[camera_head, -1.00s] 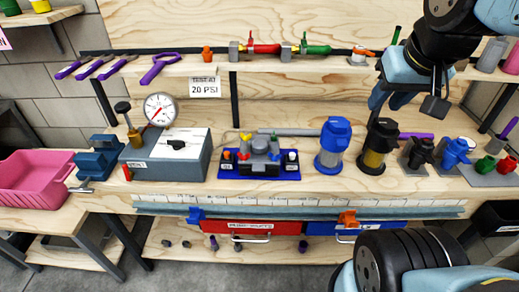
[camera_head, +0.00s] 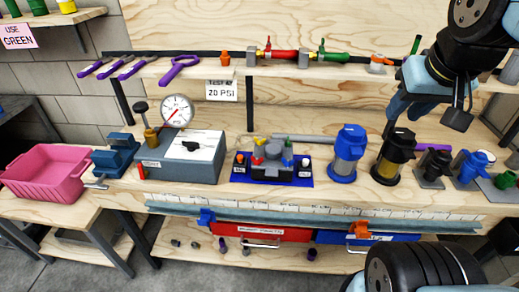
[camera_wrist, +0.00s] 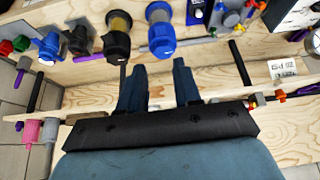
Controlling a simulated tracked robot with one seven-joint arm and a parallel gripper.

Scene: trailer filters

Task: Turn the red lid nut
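My gripper (camera_head: 428,108) is at the upper right of the head view, in front of the shelf and above the bench, tilted down. In the wrist view its two dark blue fingers (camera_wrist: 159,68) stand apart with nothing between them. A small red round part (camera_wrist: 22,43), which may be the red lid nut, shows at the left of the wrist view beside a green one (camera_wrist: 6,47). I cannot tell for sure that it is the nut. In the head view only the green part (camera_head: 505,180) shows, at the right edge. The gripper touches none of these.
A clear filter with blue ends (camera_head: 347,153) and a black-topped one (camera_head: 393,157) stand on the bench below my gripper. A black fitting (camera_head: 434,167) and a blue fitting (camera_head: 473,168) stand farther right. The shelf (camera_head: 225,70) holds hose fittings. A gauge box (camera_head: 180,155) is left.

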